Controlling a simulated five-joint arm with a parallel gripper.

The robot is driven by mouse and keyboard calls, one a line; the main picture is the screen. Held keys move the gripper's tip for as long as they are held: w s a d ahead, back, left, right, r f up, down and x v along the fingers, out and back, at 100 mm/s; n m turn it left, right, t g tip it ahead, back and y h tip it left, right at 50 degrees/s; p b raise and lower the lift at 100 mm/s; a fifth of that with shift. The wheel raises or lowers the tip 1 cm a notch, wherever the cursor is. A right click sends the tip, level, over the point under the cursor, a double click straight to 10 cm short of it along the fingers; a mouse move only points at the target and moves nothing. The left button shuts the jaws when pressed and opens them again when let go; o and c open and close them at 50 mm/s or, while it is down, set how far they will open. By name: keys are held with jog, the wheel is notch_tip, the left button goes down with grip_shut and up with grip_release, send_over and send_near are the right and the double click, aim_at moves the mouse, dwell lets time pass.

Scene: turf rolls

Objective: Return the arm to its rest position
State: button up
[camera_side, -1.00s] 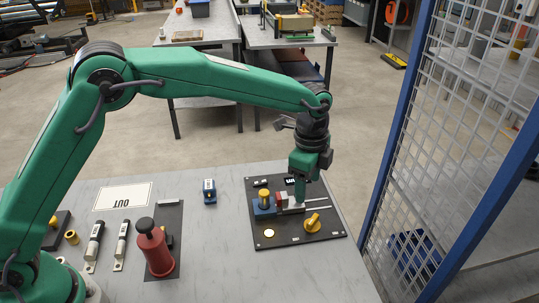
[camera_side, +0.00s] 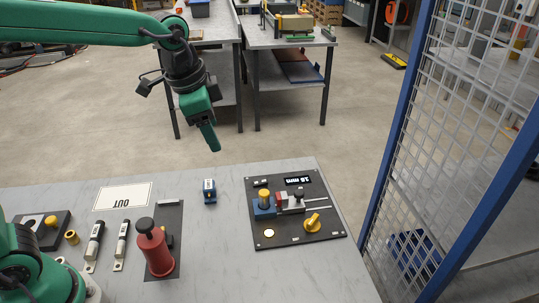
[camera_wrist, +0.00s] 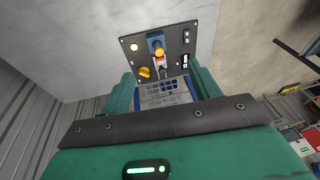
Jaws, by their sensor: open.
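My gripper (camera_side: 211,140) hangs in the air above and behind the far edge of the table, tilted down. It is clear of everything on the table. In the wrist view its two green fingers stand apart, with nothing held between them (camera_wrist: 166,85). Below it lies the black panel (camera_side: 285,235), which carries a blue block (camera_side: 263,211) with a yellow-topped peg (camera_side: 264,197), a red-and-grey slide (camera_side: 287,201), a yellow knob (camera_side: 312,221) and a lit display (camera_side: 298,181). The panel also shows beyond the fingers in the wrist view (camera_wrist: 134,58).
A red cylinder with a black knob (camera_side: 155,252) stands on a dark plate. A small blue device (camera_side: 209,190), the OUT card (camera_side: 123,196), two clamps (camera_side: 121,243) and a yellow ring (camera_side: 71,237) lie on the grey table (camera_side: 219,265). A blue-framed mesh fence (camera_side: 440,130) stands at right.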

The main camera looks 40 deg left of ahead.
jog(key=s+a+n+t, duration=0.1)
jog(key=s+a+n, duration=0.3)
jog(key=s, duration=0.4)
jog(key=s+a+f+n+t, duration=0.1)
jog(key=s+a+n, duration=0.3)
jog(key=s, duration=0.4)
jog(key=shift+s+a+f+t+y, duration=0.15)
jog(key=shift+a+f+t+y, duration=0.15)
jog(key=shift+a, duration=0.25)
